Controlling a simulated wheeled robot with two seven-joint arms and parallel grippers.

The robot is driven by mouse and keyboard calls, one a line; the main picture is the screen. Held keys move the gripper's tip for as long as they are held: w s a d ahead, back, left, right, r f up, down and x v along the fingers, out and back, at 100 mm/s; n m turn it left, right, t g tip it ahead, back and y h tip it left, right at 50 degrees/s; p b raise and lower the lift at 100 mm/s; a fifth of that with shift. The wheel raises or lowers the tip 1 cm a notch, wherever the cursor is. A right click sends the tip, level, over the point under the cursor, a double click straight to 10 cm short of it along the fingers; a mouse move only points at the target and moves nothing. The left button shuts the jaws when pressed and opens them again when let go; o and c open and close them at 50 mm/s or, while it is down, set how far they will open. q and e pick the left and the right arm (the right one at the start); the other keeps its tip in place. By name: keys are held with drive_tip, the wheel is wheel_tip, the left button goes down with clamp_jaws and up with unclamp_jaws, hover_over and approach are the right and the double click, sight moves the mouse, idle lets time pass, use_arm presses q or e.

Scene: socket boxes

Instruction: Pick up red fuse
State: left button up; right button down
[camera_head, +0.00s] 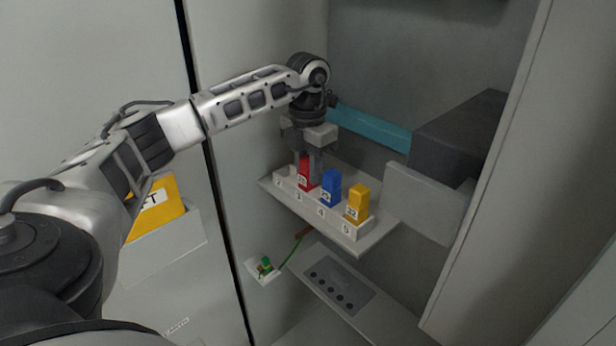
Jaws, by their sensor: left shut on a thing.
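The red fuse (306,178) stands upright in the numbered white holder (350,232) on a shelf inside the cabinet, by the label 3. My left gripper (308,165) reaches down from above and is shut on the red fuse's upper part. The fuse still appears to sit in its slot; its base is hidden by the holder's front wall. A blue fuse (330,188) stands by label 4 and a yellow fuse (358,204) by label 5, both to the right. My right gripper is not in view.
A teal bar (370,127) and a dark box (458,135) are behind and right of the holder. A panel with dark round holes (340,285) lies below. A small green item (265,265) sits lower left. Cabinet walls close in on both sides.

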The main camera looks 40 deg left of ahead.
use_arm(q)
wheel_tip(320, 180, up, 10)
drive_tip(key=shift+f, duration=0.15)
drive_tip(key=shift+r, duration=0.2)
idle(0.4)
drive_tip(key=shift+r, duration=0.1)
